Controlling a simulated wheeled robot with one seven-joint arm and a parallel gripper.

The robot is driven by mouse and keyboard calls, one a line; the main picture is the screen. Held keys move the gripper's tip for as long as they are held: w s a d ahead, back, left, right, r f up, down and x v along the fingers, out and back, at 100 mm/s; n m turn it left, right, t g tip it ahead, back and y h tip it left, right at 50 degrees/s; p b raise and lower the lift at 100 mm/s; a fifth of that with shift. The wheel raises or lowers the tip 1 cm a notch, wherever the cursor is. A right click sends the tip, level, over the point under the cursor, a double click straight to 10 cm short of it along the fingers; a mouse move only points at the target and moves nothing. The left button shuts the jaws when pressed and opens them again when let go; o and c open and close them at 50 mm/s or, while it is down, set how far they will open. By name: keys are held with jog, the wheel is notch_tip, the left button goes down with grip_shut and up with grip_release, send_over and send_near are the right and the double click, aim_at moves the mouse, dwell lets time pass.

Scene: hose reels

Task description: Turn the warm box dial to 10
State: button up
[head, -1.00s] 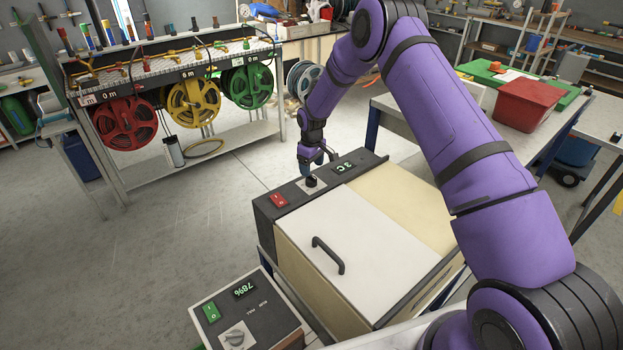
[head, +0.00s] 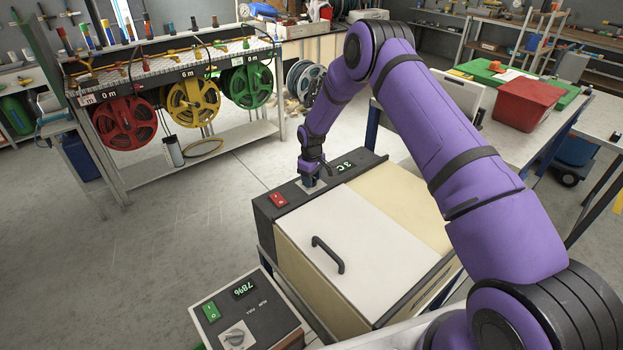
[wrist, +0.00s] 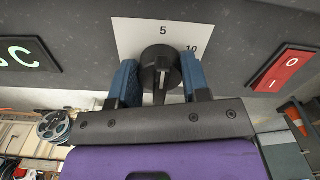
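The warm box (head: 335,255) stands in the middle of the head view, with a pale lid, a dark top panel and a display (head: 345,166) reading 3C. Its dial is a round black knob (wrist: 160,70) on a white plate marked 5 and 10 in the wrist view. The dial's pale mark points roughly toward the 5. My gripper (head: 309,182) is down at the dial. In the wrist view its two blue fingers (wrist: 160,82) stand on either side of the knob, very close to it. Whether they press on it is unclear.
A red switch (head: 278,200) sits on the panel beside the dial. A control box (head: 250,315) reading 78% stands in front. A bench with red, yellow and green hose reels (head: 193,103) is behind left. A red bin (head: 525,103) stands on the right table.

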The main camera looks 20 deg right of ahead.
jog(key=shift+m, duration=0.4)
jog(key=m, duration=0.5)
jog(key=shift+a+m, duration=0.1)
jog(key=shift+m, duration=0.2)
jog(key=m, duration=0.5)
jog(key=shift+m, duration=0.3)
jog(key=o, duration=0.9)
jog(key=shift+o, duration=0.2)
notch_tip(320, 180, up, 11)
jog(key=shift+f, duration=0.1)
